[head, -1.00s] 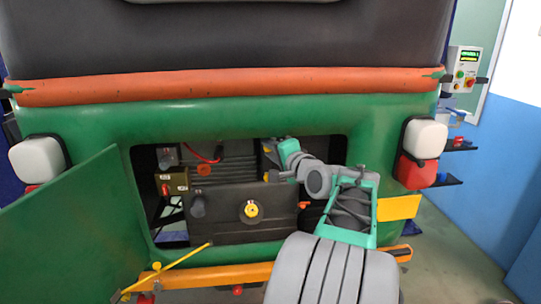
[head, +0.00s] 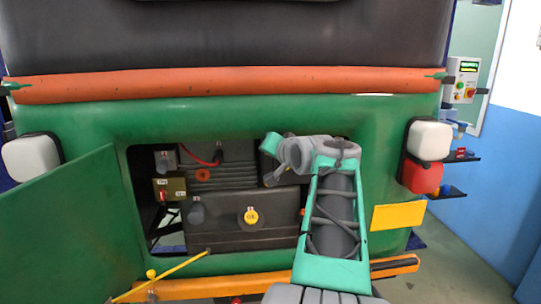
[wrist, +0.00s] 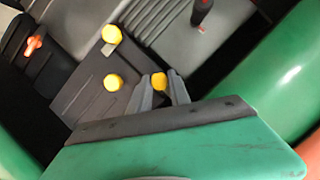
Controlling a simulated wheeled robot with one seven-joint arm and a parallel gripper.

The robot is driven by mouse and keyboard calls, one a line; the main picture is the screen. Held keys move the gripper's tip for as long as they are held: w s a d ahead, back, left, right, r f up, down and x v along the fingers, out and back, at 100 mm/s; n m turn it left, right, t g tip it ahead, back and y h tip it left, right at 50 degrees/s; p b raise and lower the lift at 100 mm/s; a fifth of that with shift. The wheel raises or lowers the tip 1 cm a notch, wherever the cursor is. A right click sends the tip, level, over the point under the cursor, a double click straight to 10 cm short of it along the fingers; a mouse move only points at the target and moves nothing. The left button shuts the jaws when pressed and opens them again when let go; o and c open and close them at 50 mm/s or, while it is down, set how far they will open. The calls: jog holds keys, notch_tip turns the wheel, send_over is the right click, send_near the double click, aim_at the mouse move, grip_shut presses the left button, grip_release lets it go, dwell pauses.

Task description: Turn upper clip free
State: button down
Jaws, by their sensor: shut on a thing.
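In the wrist view my gripper (wrist: 158,90) has its two grey fingers closed around a small yellow clip knob (wrist: 159,80). Two more yellow knobs, one (wrist: 111,34) at the upper left and one (wrist: 113,82) nearer the fingers, sit on a dark grey cover (wrist: 82,98) and are not touched. In the head view my wrist and forearm reach into the right side of the engine opening. They hide the fingers and the held knob there. I cannot tell from the frames how far the clip is turned.
The green rear body (head: 90,120) frames the opening. An open green flap (head: 60,225) hangs at the left. A dark box with a yellow oil cap (head: 251,216) fills the middle. An orange bumper bar (head: 225,284) runs below. A yellow plate (head: 398,216) is right of my arm.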

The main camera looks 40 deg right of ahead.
dwell(0.5)
jog(key=c, duration=1.2)
grip_release()
jog(key=b+v, duration=0.1)
jog(key=v, duration=0.7)
jog(key=shift+w+f, duration=0.1)
